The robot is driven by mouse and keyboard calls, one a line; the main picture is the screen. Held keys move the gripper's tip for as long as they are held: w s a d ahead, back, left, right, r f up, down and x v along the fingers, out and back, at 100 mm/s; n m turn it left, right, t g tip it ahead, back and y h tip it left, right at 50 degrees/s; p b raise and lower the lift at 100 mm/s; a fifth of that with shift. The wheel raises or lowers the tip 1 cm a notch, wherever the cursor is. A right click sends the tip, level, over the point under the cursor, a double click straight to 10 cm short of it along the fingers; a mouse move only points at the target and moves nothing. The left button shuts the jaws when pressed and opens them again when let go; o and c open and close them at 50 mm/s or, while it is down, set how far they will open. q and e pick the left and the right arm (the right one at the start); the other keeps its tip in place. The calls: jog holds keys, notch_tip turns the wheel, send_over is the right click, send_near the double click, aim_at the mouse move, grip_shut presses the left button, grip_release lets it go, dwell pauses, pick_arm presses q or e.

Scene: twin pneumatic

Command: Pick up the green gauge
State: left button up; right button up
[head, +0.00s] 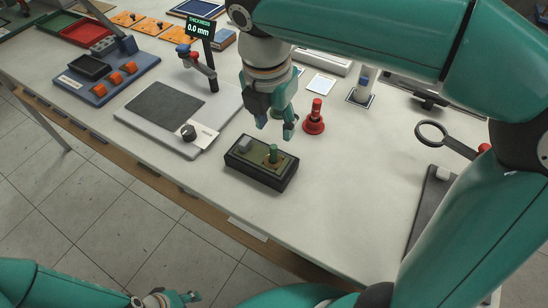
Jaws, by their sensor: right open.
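A small green upright cylinder (273,154), which looks like the green gauge, stands in the right part of a black box (258,174). A grey block (244,143) sits beside it in the same box. My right gripper (275,127) points down above and just behind the box. Its fingers are apart, with no held object visible, and they are clear of the green cylinder. A greenish patch shows behind the fingers, mostly hidden. My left gripper (178,298) is low at the bottom edge, away from the table, and its jaws are too small to judge.
A red gauge (314,118) stands right of my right gripper. A thickness gauge stand (180,108) is to the left. The blue rack (105,78) is far left. Bare table surrounds the black box's front and right.

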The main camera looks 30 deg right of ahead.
aim_at(273, 147)
jog(key=f, duration=0.3)
jog(key=shift+w+d+f, duration=0.1)
jog(key=shift+d+f, duration=0.15)
jog(key=shift+f, duration=0.05)
jog(key=shift+w+a+f, duration=0.1)
jog(key=shift+w+f, duration=0.05)
jog(key=shift+f, duration=1.25)
jog(key=shift+w+f, duration=0.15)
jog(key=shift+f, duration=1.2)
grip_shut()
